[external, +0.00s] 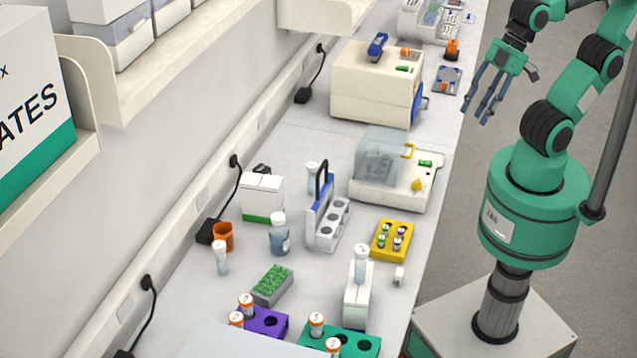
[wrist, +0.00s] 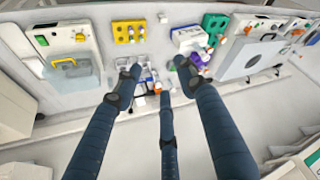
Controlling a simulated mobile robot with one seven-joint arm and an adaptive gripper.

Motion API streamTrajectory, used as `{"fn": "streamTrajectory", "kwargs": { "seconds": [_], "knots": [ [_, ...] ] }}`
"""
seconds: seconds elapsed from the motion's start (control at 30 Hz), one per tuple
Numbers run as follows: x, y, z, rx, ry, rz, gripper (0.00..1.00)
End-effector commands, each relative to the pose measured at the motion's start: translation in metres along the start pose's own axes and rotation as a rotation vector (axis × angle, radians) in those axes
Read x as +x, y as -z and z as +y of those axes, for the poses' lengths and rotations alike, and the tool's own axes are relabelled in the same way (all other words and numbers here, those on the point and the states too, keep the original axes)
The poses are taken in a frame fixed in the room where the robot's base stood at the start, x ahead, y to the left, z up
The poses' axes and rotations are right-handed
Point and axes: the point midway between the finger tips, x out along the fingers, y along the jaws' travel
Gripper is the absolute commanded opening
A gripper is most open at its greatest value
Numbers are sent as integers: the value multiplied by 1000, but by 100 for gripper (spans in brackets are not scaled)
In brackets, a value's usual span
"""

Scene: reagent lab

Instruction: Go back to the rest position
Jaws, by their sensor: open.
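My gripper (external: 478,92) hangs at the upper right of the external view, beyond the bench edge and over the floor. It is part of my green arm. Its dark blue fingers are spread and empty. In the wrist view the fingers (wrist: 150,90) reach up toward the bench, with nothing between them and no contact with anything.
The white bench (external: 300,140) holds a beige machine (external: 370,85), a clear-lidded device (external: 385,160), a tube rack (external: 325,225), a yellow rack (external: 391,240) and purple (external: 262,321) and green (external: 340,341) racks with vials. The floor around my gripper is clear.

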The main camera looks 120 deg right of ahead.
Motion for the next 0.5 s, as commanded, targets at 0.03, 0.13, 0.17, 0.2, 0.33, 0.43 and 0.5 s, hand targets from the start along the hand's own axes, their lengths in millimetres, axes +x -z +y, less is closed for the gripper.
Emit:
{"fn": "streamTrajectory", "kwargs": {
  "seconds": [0.03, 0.13, 0.17, 0.2, 0.33, 0.43, 0.5],
  "knots": [
    [16, -8, 0, 0, 0, 0, 40],
    [33, -18, 0, 0, 0, 0, 40],
    [37, -20, 0, 0, 0, 0, 40],
    [44, -23, 0, 0, 0, 0, 40],
    [60, -32, 0, 0, 0, 0, 40],
    [69, -37, 0, 0, 0, 0, 40],
    [72, -39, 0, 0, 0, 0, 40]
  ]
}}
